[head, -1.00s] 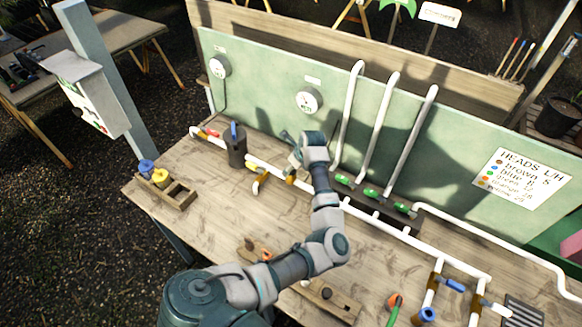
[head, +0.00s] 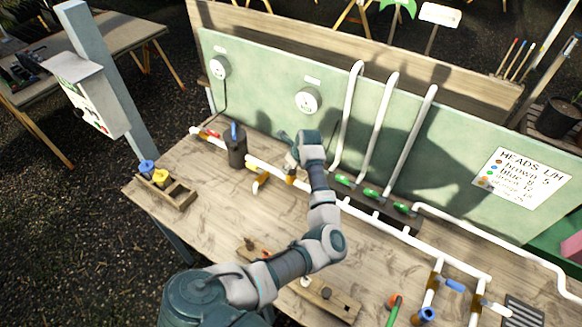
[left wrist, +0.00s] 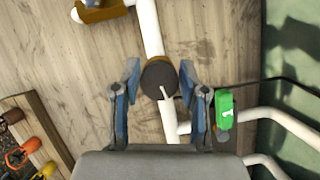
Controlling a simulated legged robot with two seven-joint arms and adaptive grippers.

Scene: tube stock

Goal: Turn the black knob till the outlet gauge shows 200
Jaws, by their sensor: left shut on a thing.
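The black knob (left wrist: 158,78) is a round dark disc with a pale pointer line, on a brass-coloured fitting in the white pipe. My left gripper (left wrist: 160,76) has one blue finger on each side of the knob and is shut on it. In the head view my left gripper (head: 289,155) is over the pipe and hides the knob. Two round white gauges, a left one (head: 219,67) and a middle one (head: 308,100), sit on the green panel. Their labels and readings are too small to read. My right gripper is out of view.
Three white pipes rise up the green panel (head: 262,75) beside green valves (head: 371,193). A dark canister (head: 236,148) stands left of my gripper. A wooden rack (head: 176,194) is at the bench's left edge. The bench's left-centre (head: 215,220) is clear.

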